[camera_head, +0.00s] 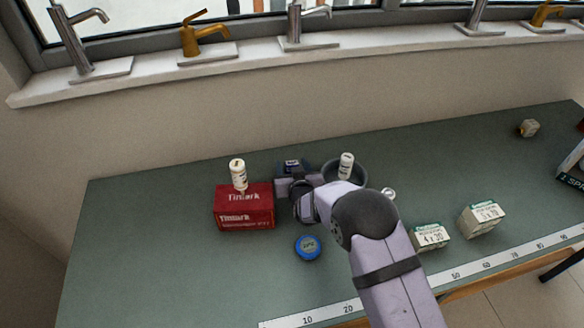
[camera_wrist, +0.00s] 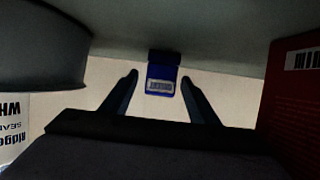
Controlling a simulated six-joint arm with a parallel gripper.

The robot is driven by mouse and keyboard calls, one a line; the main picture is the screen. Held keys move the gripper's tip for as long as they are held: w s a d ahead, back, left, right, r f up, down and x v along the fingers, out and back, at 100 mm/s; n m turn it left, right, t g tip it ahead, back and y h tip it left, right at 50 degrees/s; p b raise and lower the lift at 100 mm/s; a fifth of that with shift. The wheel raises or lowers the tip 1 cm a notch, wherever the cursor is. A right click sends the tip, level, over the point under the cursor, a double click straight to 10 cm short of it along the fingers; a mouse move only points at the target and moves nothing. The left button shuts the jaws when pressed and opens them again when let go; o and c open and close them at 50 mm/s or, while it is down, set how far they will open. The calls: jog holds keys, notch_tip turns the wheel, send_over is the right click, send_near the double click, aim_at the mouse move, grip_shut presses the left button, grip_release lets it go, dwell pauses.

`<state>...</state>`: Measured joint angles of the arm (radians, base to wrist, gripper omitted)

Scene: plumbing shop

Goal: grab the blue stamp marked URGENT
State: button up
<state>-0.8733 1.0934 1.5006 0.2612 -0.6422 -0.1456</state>
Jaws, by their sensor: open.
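The blue stamp (camera_wrist: 161,79) shows in the wrist view as a small dark-blue block with a pale label, whose lettering is too small to read. It lies ahead, between the two fingertips of my gripper (camera_wrist: 160,84), with visible gaps at both sides. The fingers are spread and hold nothing. In the head view my gripper (camera_head: 291,178) is low over the bench, just right of the red box (camera_head: 244,214). The stamp (camera_head: 292,164) shows just beyond it, partly hidden.
A dark bowl (camera_head: 357,173) stands close right of my gripper, with a white bottle (camera_head: 346,165) at it. Another white bottle (camera_head: 238,173) stands at the red box. A round blue item (camera_head: 308,247) lies nearer. Small cartons (camera_head: 431,236) sit right. The bench's left end is clear.

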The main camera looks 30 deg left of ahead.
aim_at(292, 163)
jog(key=c, duration=1.1)
jog(key=shift+c, duration=0.2)
jog(key=shift+r+b, duration=1.45)
jog(key=shift+r, duration=3.6)
